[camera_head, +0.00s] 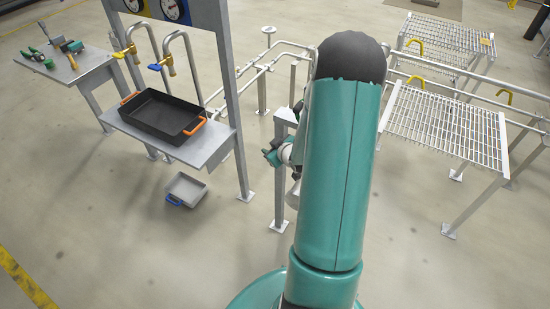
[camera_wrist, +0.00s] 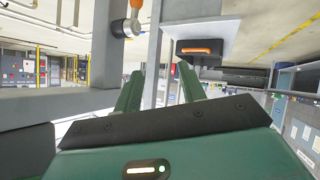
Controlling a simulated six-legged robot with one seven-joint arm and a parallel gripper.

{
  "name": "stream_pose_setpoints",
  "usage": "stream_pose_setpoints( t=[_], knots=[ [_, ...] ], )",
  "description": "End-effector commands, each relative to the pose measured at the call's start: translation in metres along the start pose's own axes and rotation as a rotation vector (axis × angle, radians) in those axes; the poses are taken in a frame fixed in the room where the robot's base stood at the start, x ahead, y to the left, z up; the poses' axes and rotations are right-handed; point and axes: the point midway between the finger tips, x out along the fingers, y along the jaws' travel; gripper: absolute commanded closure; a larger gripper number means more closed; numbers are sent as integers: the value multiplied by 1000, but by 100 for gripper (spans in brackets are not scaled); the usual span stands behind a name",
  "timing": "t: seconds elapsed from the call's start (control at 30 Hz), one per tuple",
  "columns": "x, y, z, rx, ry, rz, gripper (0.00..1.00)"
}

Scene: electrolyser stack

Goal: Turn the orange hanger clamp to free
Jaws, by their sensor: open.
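A small orange part (camera_wrist: 136,4) shows at the top edge of the wrist view, beside a dark and white rounded end on a grey post. It may be the orange hanger clamp, but it is cut off and its setting cannot be read. No clamp can be made out in the head view, where my arm hides part of the pipework. My gripper (camera_wrist: 160,85) is open in the wrist view, with its two green fingers apart and nothing seen between them. The orange part lies beyond the fingertips. In the head view my gripper (camera_head: 272,155) shows partly, left of my arm.
A black tray (camera_head: 160,118) with orange handles sits on a grey shelf (camera_head: 205,148). A small grey bin (camera_head: 187,187) with a blue handle is on the floor. Tools lie on a side table (camera_head: 75,70). A grated stand (camera_head: 445,125) is at right. The front floor is clear.

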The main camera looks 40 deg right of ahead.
Motion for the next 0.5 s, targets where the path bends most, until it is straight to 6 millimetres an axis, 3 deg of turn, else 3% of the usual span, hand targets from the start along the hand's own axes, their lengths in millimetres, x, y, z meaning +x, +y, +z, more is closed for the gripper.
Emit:
stream_pose_setpoints(
  t=[0.03, 0.2, 0.4, 0.5],
  knots=[
    [5, 0, 24, 29, 29, -4, 59],
    [12, -3, 78, 113, 179, 2, 59],
    [2, -12, 131, 241, 374, 57, 59],
    [-5, -17, 148, 294, 459, 93, 59]
  ],
)
